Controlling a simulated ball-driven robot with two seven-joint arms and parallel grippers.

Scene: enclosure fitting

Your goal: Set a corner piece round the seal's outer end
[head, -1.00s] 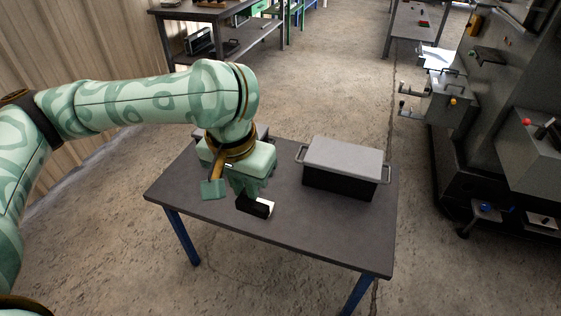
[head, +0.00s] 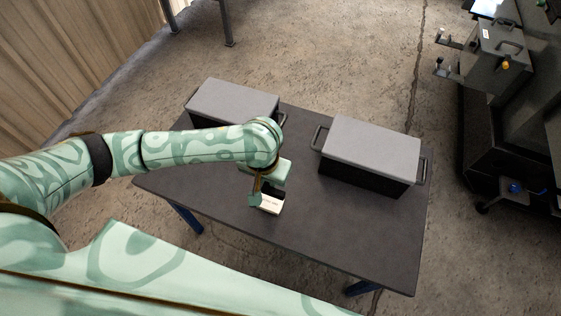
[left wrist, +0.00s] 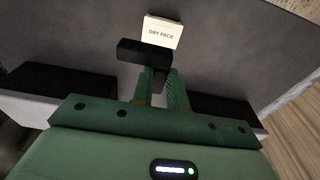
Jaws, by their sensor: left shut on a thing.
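My left gripper (head: 268,187) is low over the table's near middle. In the left wrist view, its green fingers (left wrist: 162,92) are shut on a black angled piece (left wrist: 145,50), which looks like the corner piece. The black piece also shows in the head view (head: 274,191), partly hidden by the hand. A small white pack marked DRY PACK (left wrist: 161,31) is just beyond the black piece; it also shows in the head view (head: 270,205). I cannot tell whether they touch. I cannot make out a seal. My right gripper is not in view.
Two dark boxes with grey lids and side handles stand on the dark table (head: 330,235): a left box (head: 235,98), partly behind my arm, and a right box (head: 370,150). A grey machine (head: 505,120) stands at the right.

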